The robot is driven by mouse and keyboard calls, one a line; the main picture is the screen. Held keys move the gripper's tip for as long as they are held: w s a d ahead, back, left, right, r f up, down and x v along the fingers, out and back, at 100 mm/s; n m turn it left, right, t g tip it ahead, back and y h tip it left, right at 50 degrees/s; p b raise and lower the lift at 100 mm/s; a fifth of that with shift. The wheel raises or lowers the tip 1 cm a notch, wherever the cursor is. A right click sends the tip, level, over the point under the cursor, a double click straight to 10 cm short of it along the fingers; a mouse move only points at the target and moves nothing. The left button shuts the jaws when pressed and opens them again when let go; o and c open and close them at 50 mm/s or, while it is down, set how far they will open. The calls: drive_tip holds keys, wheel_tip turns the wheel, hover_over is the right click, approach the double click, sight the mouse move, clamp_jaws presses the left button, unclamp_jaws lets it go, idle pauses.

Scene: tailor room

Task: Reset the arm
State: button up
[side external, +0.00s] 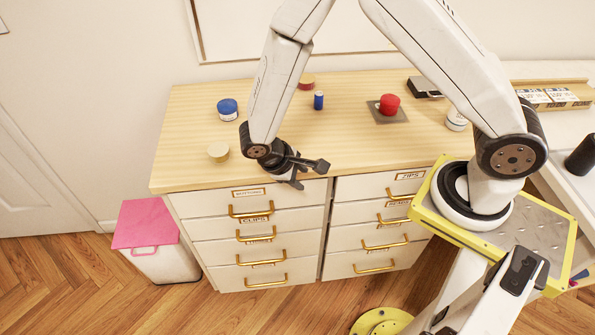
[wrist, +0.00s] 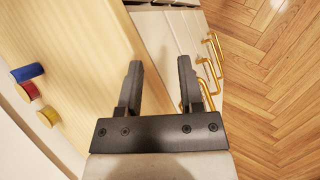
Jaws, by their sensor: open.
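My gripper (side external: 308,175) hangs at the front edge of the wooden dresser top (side external: 300,140), above the left drawer column, in the side view. Its jaws are open with nothing between them. In the wrist view the two dark fingers (wrist: 160,66) stand apart over the front edge, with the wood top to the left and drawer fronts with gold handles (wrist: 214,55) to the right. My arm is bent and reaches from its mount at the right across the dresser.
The drawers look shut. A pink-lidded bin (side external: 146,225) stands at left.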

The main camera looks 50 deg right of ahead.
drive_tip(key=s+d+r+m+t+y, duration=0.2)
drive_tip(key=r, duration=0.5)
drive_tip(key=s+d+r+m+t+y, duration=0.2)
drive_tip(key=d+r+t+y, duration=0.1)
drive_tip(key=r, duration=0.4)
drive_tip(key=shift+d+y, duration=0.25)
drive_tip(key=shift+y, duration=0.05)
